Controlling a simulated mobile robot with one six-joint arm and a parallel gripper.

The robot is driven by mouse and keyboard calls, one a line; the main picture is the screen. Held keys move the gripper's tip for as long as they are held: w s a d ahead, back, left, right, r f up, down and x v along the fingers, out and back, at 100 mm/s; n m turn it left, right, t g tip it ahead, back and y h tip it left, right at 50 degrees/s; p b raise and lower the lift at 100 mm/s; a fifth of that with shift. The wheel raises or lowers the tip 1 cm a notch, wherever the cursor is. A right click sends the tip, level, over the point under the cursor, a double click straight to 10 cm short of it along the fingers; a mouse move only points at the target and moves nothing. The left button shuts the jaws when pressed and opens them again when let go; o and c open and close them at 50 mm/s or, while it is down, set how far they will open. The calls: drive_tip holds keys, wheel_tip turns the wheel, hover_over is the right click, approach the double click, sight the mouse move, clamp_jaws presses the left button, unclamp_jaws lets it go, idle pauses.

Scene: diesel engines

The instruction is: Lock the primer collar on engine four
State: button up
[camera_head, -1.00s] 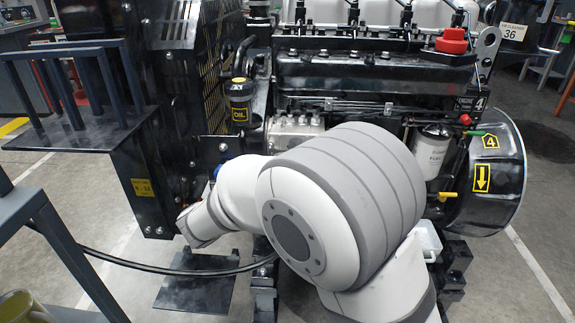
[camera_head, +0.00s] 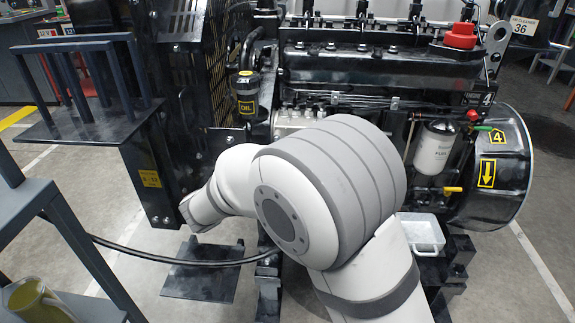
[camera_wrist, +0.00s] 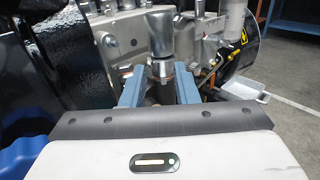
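The primer pump (camera_wrist: 160,35) shows in the wrist view as an upright silvery cylinder at the engine's side. A narrower ringed collar (camera_wrist: 162,69) sits at its lower end. My gripper (camera_wrist: 160,70) has its two blue-grey fingers apart, one to each side of the collar, with visible gaps. Whether the collar is between the fingertips or just beyond them I cannot tell. In the head view, engine four (camera_head: 380,70) carries a "4" plate and a yellow 4 sticker; my arm hides the gripper and the primer there.
A white fuel filter (camera_head: 434,150) and a yellow-handled valve (camera_head: 452,190) are right of my arm. A white tray (camera_head: 421,233) lies below them. A black hose (camera_head: 180,262) crosses at lower left. A dark panel (camera_wrist: 85,50) stands close left of my fingers.

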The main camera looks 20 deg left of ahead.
drive_tip(key=p+v, duration=0.2)
drive_tip(key=v, duration=0.6)
drive_tip(key=shift+w, duration=0.1)
idle(0.3)
drive_tip(key=w+d+r+m+g+h+p, duration=0.1)
drive_tip(key=d+r+m+g+p, duration=0.45)
drive_tip(key=d, duration=0.75)
drive_tip(key=w+d+r+m+g+h+p, duration=0.1)
drive_tip(key=d+r+m+g+p, duration=0.5)
drive_tip(key=d, duration=0.6)
drive_tip(key=s+d+r+m+g+y+p, duration=0.2)
drive_tip(key=s+d+r+m+y+p, duration=0.8)
drive_tip(key=s+d+r+m+p, duration=0.4)
drive_tip(key=r+m+p, duration=0.1)
drive_tip(key=m+p, duration=0.2)
drive_tip(key=m, duration=0.2)
drive_tip(key=shift+r+p, duration=0.25)
drive_tip(key=shift+p, duration=0.1)
